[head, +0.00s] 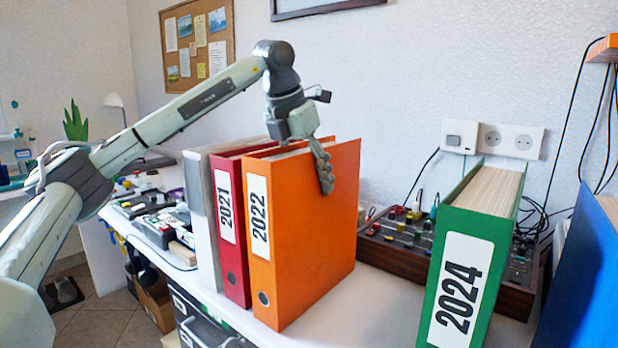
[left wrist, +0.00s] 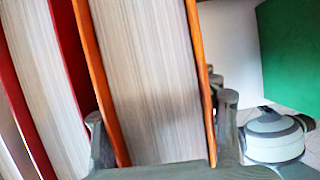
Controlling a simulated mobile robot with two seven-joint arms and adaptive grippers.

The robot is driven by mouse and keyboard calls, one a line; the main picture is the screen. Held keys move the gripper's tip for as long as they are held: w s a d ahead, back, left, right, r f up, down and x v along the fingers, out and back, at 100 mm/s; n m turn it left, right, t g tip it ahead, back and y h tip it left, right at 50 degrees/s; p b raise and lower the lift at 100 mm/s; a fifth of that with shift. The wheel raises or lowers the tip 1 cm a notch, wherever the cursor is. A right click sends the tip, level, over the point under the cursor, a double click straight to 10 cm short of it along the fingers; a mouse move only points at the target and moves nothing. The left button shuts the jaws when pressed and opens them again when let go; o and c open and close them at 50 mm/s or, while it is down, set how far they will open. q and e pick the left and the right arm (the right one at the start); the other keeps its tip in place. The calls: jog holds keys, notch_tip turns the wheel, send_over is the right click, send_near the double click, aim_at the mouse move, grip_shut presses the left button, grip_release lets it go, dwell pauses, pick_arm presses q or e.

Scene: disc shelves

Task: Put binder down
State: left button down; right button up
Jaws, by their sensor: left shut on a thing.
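The orange 2022 binder (head: 312,225) is upright on the white desk, directly right of the red 2021 binder (head: 228,215). My left gripper (head: 318,165) comes from above and is shut on the top of the orange binder. One finger lies on its right cover; the other is hidden in the head view. In the left wrist view, the fingers (left wrist: 160,125) lie on either side of the orange binder's pages (left wrist: 150,65). Whether its bottom fully rests on the desk is hard to tell. My right gripper is not in view.
A grey binder (head: 200,205) stands left of the red one. The green 2024 binder (head: 468,265) stands right, beyond a gap of bare desk (head: 370,305). A mixer box (head: 400,240) lies behind that gap. A blue panel (head: 590,270) is at far right.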

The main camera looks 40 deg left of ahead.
pick_arm(q)
jog(key=c, duration=0.7)
grip_release()
jog(key=shift+r, duration=0.15)
jog(key=v, duration=1.2)
